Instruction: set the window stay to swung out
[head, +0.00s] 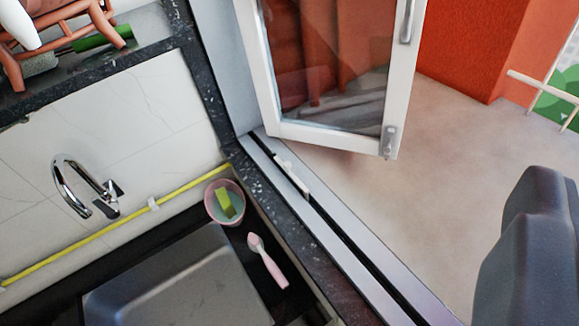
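The window stay (291,175) looks like a short pale bar on the window's bottom frame, near the picture's middle. It lies roughly along the frame. The white window sash (330,140) stands open at the top middle, with a gap between its lower edge and the frame. A dark grey rounded part at the right edge appears to be part of my gripper (530,250). It is well to the right of the stay and apart from it. The rest of the gripper is out of view, so I cannot tell its opening or whether it holds anything.
A pink cup (225,202) with a green-yellow sponge and a pink spoon (266,261) sit beside the sink (180,285). A chrome tap (85,186) is at the left. The dark speckled sill (270,200) runs along the window. Bare floor (400,215) lies beyond the frame.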

